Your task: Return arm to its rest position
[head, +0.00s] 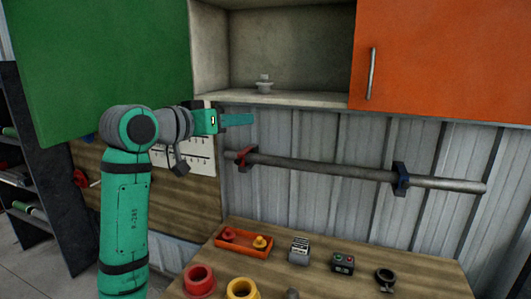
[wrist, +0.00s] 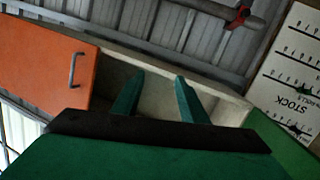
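My arm stands upright at the left of the head view and bends to the right at its top. My gripper (head: 240,119) points right, just below the level of the cabinet shelf (head: 290,97) and in front of the corrugated wall. In the wrist view my gripper (wrist: 157,76) shows two teal fingers spread apart with nothing between them, so it is open and empty. The open cabinet and shelf show behind the fingers.
A green door (head: 100,60) stands behind my arm, and an orange door (head: 440,60) is at right. A grey fitting (head: 264,86) sits on the shelf. A pipe (head: 320,169) crosses the wall. Below, a table (head: 330,285) holds an orange tray (head: 222,243) and several small parts.

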